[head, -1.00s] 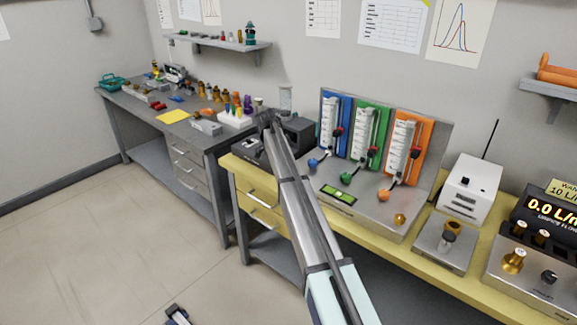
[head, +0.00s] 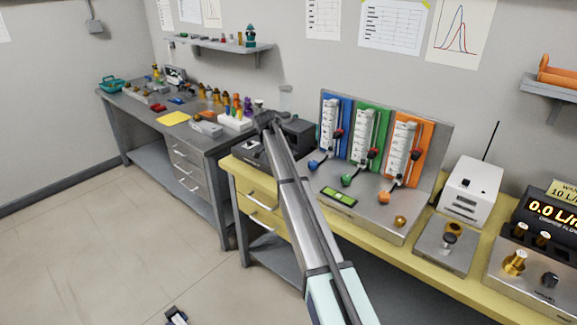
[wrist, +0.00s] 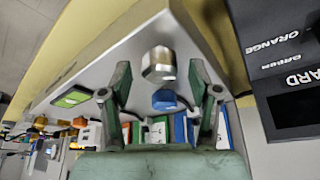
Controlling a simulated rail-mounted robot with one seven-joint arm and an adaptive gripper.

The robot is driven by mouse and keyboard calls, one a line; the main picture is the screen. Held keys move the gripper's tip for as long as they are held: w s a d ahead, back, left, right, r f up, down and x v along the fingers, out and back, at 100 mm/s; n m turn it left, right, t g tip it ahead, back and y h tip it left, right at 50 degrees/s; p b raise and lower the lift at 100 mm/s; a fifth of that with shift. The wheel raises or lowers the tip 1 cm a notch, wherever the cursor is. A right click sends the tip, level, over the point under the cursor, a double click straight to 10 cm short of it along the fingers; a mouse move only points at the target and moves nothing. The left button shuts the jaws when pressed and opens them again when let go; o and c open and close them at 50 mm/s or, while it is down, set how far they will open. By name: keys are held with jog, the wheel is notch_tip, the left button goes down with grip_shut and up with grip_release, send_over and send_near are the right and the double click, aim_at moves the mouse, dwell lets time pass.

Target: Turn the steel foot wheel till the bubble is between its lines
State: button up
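The steel foot wheel (wrist: 158,62) is a short bright cylinder at the front of the grey rig panel in the wrist view. My gripper (wrist: 159,76) is open, with one finger on each side of the wheel and a visible gap on both sides. In the head view my arm hides the wheel and my gripper. The green level vial (head: 339,196) lies on the rig's sloping base, and it also shows in the wrist view (wrist: 72,98). Its bubble is too small to place against the lines. A brass wheel (head: 400,221) is at the base's right front corner.
Blue, green and orange flow panels (head: 367,138) stand behind the base, with coloured valve knobs before them. A blue knob (wrist: 163,98) is close beyond the wheel. A dark box (wrist: 292,75) is at the right in the wrist view. A white instrument (head: 469,190) stands right of the rig.

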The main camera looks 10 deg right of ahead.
jog(key=v, duration=1.2)
